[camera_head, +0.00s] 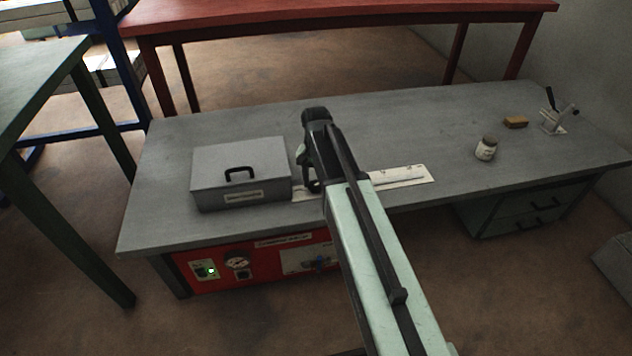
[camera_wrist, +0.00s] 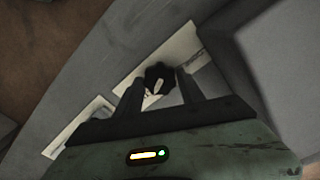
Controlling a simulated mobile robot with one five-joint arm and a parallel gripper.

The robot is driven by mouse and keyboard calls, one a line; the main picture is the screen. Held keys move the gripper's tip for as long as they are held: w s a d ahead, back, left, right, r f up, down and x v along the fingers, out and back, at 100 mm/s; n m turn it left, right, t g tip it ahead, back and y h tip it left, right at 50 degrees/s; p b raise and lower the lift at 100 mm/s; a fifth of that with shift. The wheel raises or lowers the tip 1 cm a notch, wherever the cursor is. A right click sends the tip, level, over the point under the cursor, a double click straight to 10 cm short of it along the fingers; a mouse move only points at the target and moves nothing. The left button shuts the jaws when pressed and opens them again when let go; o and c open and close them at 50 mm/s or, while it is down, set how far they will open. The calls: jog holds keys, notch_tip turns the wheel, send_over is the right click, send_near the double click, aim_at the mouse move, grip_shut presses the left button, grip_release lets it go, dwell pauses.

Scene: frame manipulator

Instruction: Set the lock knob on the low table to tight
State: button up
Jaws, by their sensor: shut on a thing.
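The lock knob (camera_wrist: 158,74) is black with a pale pointer mark and sits on a white plate (camera_wrist: 180,45) on the low table (camera_head: 250,120). In the wrist view my gripper (camera_wrist: 160,92) has one finger on each side of the knob and is shut on it. Dark print on the plate is too blurred to read. In the head view my gripper (camera_head: 311,186) points down at the table, just right of a grey box, and my arm hides the knob. A second white plate (camera_head: 405,176) with a thin rod lies right of my arm.
The grey box (camera_head: 240,172) with a black handle stands close left of my gripper. A jar (camera_head: 486,149), a tan block (camera_head: 516,122) and a lever fixture (camera_head: 556,118) stand at the right. A red panel (camera_head: 262,262) is below the front edge. The table's back middle is clear.

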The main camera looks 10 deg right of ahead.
aim_at(316, 184)
jog(key=shift+m, duration=0.9)
jog(key=o, duration=1.4)
jog(key=shift+c, duration=0.2)
notch_tip(316, 184, up, 8)
jog(key=p, duration=0.8)
jog(key=shift+f, duration=0.1)
